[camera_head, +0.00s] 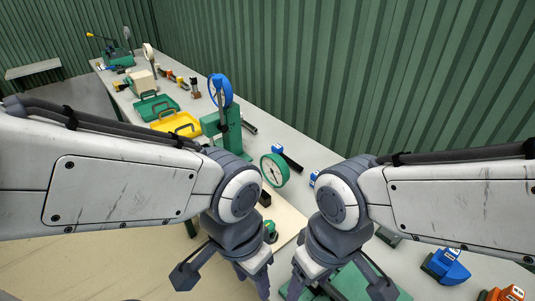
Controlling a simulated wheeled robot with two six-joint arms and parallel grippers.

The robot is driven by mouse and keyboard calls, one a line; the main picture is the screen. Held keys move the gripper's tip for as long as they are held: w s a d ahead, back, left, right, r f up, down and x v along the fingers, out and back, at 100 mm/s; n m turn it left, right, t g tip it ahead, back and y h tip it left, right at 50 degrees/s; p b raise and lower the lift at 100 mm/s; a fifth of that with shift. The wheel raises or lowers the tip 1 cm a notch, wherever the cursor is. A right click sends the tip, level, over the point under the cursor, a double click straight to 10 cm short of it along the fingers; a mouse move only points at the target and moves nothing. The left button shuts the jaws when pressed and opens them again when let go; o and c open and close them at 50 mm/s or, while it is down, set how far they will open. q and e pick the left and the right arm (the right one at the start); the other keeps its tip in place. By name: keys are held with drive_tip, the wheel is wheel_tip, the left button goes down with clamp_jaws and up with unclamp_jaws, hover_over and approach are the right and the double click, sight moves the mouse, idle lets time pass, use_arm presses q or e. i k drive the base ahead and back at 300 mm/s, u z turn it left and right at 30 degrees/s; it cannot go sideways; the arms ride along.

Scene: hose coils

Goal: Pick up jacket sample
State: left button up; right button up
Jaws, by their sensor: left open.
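I cannot tell which item is the jacket sample. My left gripper (222,281) hangs over the near edge of the bench with its fingers spread and nothing visible between them. My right gripper (338,284) is beside it on the right, also with its fingers apart, above a green item (352,280) on the bench. A small green piece (271,229) on a pale board (291,222) shows between the two wrists, partly hidden by my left gripper.
The long grey bench (312,157) runs away along a green corrugated wall. On it are a green press with a blue wheel (220,90), a round green dial (274,170), a yellow tray (178,124) and a green tray (155,106). Blue (449,265) and orange (503,294) tools lie at right.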

sight(276, 148)
drive_tip(key=u, duration=1.95)
drive_tip(key=i, duration=1.5)
drive_tip(key=z, duration=3.05)
drive_tip(key=i, duration=0.5)
